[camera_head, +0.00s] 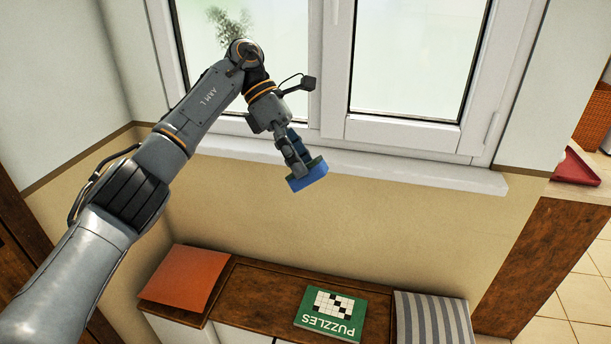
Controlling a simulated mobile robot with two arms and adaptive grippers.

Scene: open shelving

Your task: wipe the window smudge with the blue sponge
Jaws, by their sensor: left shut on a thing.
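My left gripper (296,160) is shut on the blue sponge (308,177). The sponge has a greenish edge and is tilted. In the picture it overlaps the front of the window sill, below the glass. The window has a left pane (200,50) and a right pane (410,75) in white frames. A mottled dark green patch (229,24) shows at the left pane, partly behind my arm. I cannot tell whether it is a smudge or foliage outside. No clear smudge stands out on the right pane. My right gripper is not in view.
The white window sill (430,176) juts out under the panes.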

